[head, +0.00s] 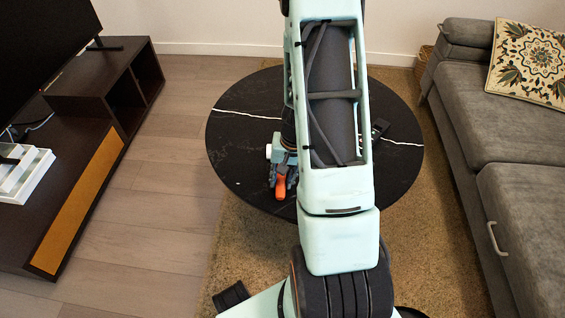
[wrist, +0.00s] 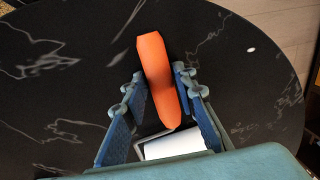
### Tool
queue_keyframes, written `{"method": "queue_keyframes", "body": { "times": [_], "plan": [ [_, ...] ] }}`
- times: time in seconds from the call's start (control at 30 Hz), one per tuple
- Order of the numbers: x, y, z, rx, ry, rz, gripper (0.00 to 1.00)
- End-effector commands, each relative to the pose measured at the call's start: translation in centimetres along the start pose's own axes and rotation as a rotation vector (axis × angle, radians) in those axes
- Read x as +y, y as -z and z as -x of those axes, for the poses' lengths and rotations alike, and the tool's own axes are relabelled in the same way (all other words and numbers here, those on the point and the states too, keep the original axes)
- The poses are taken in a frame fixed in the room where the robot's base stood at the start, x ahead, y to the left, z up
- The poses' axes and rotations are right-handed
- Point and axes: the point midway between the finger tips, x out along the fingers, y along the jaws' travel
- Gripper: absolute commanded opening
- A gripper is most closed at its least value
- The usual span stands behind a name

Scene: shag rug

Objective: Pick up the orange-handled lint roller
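The lint roller has an orange handle (wrist: 157,78) and a white roll (wrist: 174,145) in a grey frame. In the wrist view the handle points away from my gripper, and the roll is partly hidden near the palm. The handle also shows in the head view (head: 281,188) over the near left part of the black round table (head: 235,150). My gripper (head: 283,182) is low over the table, its blue fingers apart on either side of the handle. A narrow gap shows at the left finger; contact at the right one is unclear.
My arm covers the middle of the table in the head view. A dark object (head: 380,128) lies right of it. A grey sofa (head: 520,190) stands at the right, a dark TV cabinet (head: 70,150) at the left.

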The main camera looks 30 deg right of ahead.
Motion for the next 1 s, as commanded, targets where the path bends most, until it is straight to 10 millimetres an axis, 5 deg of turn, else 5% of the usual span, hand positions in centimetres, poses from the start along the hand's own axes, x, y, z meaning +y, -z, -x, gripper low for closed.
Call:
{"method": "queue_keyframes", "body": {
  "times": [0.13, 0.4, 0.77, 1.0],
  "plan": [
    [0.0, 0.0, 0.1, 0.001, 0.000, 0.000, 0.26],
    [0.0, 0.0, 0.1, 0.001, 0.000, 0.000, 0.00],
    [-0.1, 0.1, 0.5, 0.002, 0.000, 0.000, 0.00],
    [-0.5, 0.4, 2.6, 0.003, 0.000, 0.002, 0.00]
  ]
}}
